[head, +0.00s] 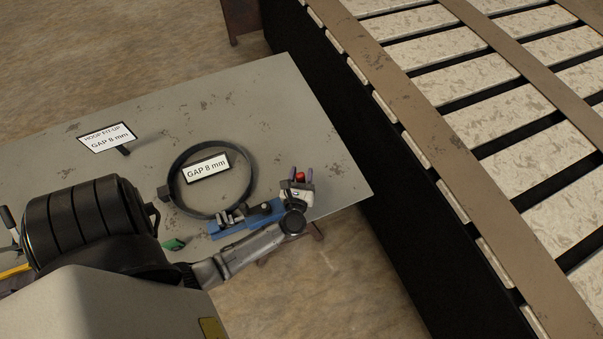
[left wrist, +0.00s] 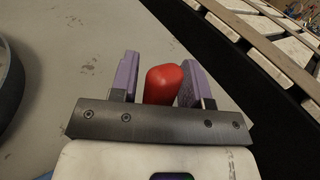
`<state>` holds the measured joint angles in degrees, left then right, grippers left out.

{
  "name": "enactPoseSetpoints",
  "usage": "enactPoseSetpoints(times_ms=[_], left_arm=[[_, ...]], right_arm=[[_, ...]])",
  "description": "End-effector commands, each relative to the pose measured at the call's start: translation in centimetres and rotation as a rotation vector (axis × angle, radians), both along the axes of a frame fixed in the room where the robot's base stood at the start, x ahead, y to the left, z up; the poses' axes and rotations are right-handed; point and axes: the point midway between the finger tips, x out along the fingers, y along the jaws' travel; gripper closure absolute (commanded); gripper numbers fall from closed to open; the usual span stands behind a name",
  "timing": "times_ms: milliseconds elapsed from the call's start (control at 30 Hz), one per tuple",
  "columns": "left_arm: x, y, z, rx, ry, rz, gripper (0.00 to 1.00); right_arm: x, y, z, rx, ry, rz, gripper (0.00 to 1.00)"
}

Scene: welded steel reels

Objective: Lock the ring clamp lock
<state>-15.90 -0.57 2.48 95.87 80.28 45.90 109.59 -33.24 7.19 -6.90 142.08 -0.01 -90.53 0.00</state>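The dark ring (head: 174,190) lies on the grey table, with clamp hardware on a blue base (head: 228,228) at its near right side. The red-tipped handle of the lock (head: 300,176) shows at my left gripper (head: 298,183). In the left wrist view the red handle (left wrist: 164,84) stands between the two purple fingers of my left gripper (left wrist: 160,82). The fingers are open around it. A narrow gap shows on its left side; on the right it looks close to the finger, and contact is unclear. My wrist hides part of the clamp. My right gripper is out of view.
A "GAP 8 mm" label (head: 206,168) shows within the ring. A sign (head: 106,137) stands on the table (head: 280,100) at the left. A small green piece (head: 173,244) lies near my arm. A slatted bed (head: 400,90) runs along the right, beyond the table edge.

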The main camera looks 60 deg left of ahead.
Motion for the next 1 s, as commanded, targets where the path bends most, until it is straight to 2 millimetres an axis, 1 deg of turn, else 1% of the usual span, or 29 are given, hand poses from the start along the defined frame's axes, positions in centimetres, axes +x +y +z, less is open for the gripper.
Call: enactPoseSetpoints(times_ms=[33, 67, 433, 767, 867, 1000], left_arm=[[0.0, 0.0, 0.0, 0.0, 0.0, 0.0, 0.62], [0.0, 0.0, 0.0, 0.0, 0.0, 0.0, 0.65], [0.0, 0.0, 0.0, 0.0, 0.0, 0.0, 1.0], [0.0, 0.0, 0.1, -0.007, 0.001, 0.0, 1.0], [0.0, 0.2, 0.2, -0.031, 0.005, 0.0, 1.0], [0.1, 0.7, 0.2, -0.102, 0.016, 0.003, 1.0]], right_arm=[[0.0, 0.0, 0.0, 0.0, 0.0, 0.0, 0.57], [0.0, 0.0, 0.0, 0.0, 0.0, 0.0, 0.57], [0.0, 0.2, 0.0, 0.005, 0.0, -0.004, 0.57], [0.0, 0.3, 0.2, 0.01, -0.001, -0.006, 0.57], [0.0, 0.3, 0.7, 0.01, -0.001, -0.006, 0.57], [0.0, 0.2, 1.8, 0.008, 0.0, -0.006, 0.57]])
